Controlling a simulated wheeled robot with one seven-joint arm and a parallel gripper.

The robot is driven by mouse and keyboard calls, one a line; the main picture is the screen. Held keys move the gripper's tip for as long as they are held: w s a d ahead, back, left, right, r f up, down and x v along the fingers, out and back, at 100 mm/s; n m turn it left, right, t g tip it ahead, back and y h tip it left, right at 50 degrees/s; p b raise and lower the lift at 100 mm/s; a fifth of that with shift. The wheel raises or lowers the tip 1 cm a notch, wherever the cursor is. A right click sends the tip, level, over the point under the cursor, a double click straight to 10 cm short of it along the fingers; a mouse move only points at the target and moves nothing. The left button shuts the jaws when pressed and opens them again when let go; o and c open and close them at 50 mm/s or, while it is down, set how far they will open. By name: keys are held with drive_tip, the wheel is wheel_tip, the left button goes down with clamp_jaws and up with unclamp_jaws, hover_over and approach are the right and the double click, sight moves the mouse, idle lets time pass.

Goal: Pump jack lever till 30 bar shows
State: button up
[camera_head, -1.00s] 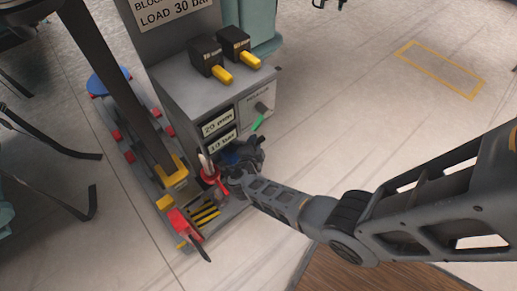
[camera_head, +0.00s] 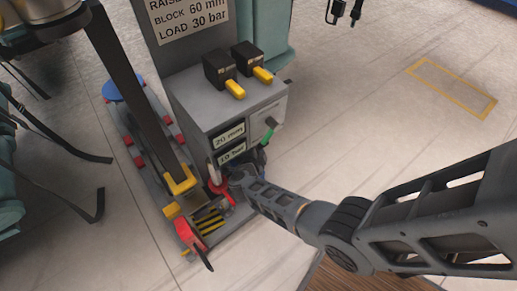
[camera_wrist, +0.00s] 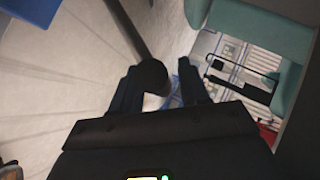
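The grey jack cabinet (camera_head: 205,95) carries two readouts on its front. The upper readout (camera_head: 229,136) reads 20 mm, and the lower readout (camera_head: 232,153) seems to read 10 bar. My gripper (camera_head: 234,178) is low in front of the cabinet, beside a red part (camera_head: 217,185) at its base. Its fingers are mostly hidden in the head view. In the wrist view, my gripper's fingers (camera_wrist: 160,85) stand apart. A dark rod with a rounded end (camera_wrist: 150,76) lies between them, close to the left finger, with a gap at the right. It may be the jack lever.
The sign (camera_head: 190,18) shows block 60 mm and load 30 bar. A red clamp-like part (camera_head: 187,235) stands at the front.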

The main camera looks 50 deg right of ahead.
drive_tip(key=shift+o, duration=0.3)
drive_tip(key=shift+s+f, duration=0.1)
drive_tip(key=shift+s, duration=0.1)
drive_tip(key=shift+a, duration=0.2)
drive_tip(key=p+v, duration=0.2)
drive_tip(key=v, duration=0.5)
drive_tip(key=shift+a+r+p, duration=0.15)
drive_tip(key=shift+r+p, duration=0.05)
drive_tip(key=shift+p, duration=0.1)
drive_tip(key=shift+s, duration=0.1)
